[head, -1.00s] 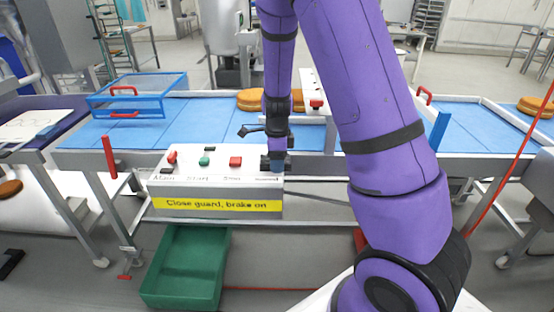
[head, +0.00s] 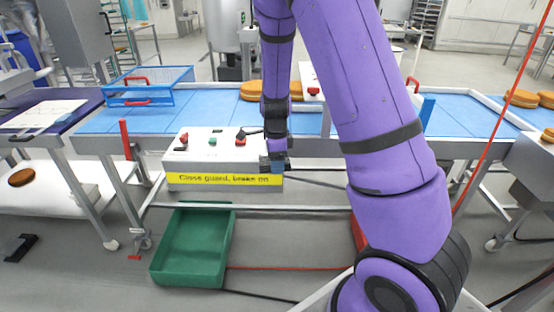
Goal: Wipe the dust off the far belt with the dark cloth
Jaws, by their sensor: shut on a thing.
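My gripper (head: 274,164) hangs low at the end of my purple arm, in front of the belt's near edge and by the right end of the control box. It is shut on a small dark bluish piece, apparently the dark cloth (head: 281,158), mostly hidden by the jaws. The blue belt (head: 215,119) runs across behind the gripper and continues to the right of my arm (head: 467,116). I cannot make out dust on it at this size. My arm hides the belt's middle.
A white control box (head: 223,160) with a yellow label stands before the belt. A blue guard frame (head: 150,88) with red handles sits on the belt's left. Round cakes (head: 254,91) lie at its back, others at right (head: 522,98). A green bin (head: 192,248) is on the floor.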

